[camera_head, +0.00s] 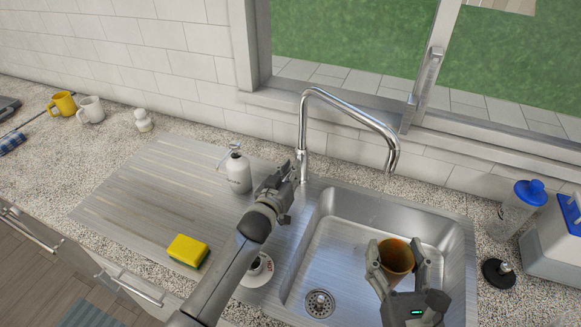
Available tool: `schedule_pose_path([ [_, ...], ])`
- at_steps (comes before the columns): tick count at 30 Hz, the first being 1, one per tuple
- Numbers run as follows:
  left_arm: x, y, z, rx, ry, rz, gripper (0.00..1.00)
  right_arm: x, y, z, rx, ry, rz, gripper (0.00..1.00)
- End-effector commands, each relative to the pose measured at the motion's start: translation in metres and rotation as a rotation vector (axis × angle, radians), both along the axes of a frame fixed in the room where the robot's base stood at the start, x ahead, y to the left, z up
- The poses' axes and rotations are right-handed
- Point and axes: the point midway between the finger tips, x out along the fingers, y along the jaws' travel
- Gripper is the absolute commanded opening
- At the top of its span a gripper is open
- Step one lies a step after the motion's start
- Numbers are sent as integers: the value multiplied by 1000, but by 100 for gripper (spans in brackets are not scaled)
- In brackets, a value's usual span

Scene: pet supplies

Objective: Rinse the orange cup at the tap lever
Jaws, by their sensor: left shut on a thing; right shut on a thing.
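The orange cup (397,255) is held over the right part of the sink basin, its brownish inside facing up. My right gripper (397,268) is shut on it, with a finger on each side. The chrome tap (345,103) stands behind the basin, and its spout end hangs above and behind the cup in the picture. No water stream shows. My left gripper (292,178) is shut at the base of the tap, on the tap lever, which it mostly hides.
The steel sink (335,245) has a drain (320,303) at its front. A soap bottle (237,172), a yellow sponge (188,250) and a small white-rimmed cup (258,268) stand around my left arm. A blue-capped bottle (515,212) and black stopper (498,273) are right of the sink.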

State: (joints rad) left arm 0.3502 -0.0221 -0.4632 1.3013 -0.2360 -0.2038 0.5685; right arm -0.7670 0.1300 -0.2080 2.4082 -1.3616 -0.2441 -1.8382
Motion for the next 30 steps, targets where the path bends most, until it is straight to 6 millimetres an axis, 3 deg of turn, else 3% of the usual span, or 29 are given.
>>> schedule_pose_path([
  [6,0,0,0,0,-3,-1,0,0,0,-1,0,0,0,36],
  [7,0,0,0,0,-3,-1,18,0,0,-1,0,0,0,36],
  [12,0,0,0,0,-3,-1,36,0,0,-1,0,0,0,36],
  [23,-2,1,0,-1,-3,1,36,0,0,-1,0,0,0,36],
  [30,-24,10,3,0,-3,0,36,0,0,-1,0,0,0,36],
])
